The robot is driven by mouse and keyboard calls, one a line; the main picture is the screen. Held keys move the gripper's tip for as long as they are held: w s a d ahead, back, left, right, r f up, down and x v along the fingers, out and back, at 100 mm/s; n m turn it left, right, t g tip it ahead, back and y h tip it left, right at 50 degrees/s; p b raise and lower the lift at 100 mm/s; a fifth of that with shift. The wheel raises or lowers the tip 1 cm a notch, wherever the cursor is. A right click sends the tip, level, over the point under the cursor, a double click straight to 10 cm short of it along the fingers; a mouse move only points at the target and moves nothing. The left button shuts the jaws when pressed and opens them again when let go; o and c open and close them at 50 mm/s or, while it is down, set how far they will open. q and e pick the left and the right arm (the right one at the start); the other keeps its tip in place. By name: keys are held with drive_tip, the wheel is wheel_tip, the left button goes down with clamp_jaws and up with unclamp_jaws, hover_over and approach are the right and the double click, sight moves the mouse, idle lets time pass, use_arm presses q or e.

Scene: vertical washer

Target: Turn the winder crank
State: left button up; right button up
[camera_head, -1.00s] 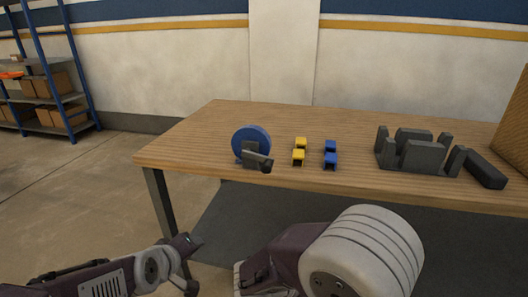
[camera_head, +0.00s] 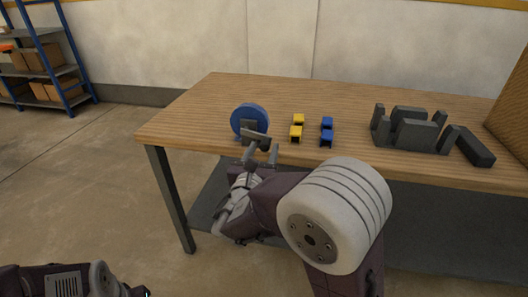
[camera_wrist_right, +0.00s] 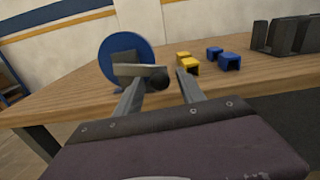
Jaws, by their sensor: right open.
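In the right wrist view the blue disc (camera_wrist_right: 112,52), the crank arm (camera_wrist_right: 137,71) and the black knob (camera_wrist_right: 158,81) show just beyond the fingers. My right gripper (camera_head: 262,152) is open at the table's front edge, close to the crank; in the wrist view the knob appears between the fingertips (camera_wrist_right: 160,80). Contact cannot be told. My left arm shows at the bottom left; its fingers are not visible.
Yellow blocks (camera_head: 297,131) and blue blocks (camera_head: 326,131) stand right of the winder. A dark grey slotted fixture (camera_head: 413,132) and a dark bar (camera_head: 473,148) lie farther right. The wooden table top (camera_head: 220,90) is clear behind the winder.

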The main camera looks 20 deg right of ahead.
drive_tip(key=shift+w+d, duration=0.3)
drive_tip(key=shift+w, duration=0.1)
clamp_jaws()
idle(1.2)
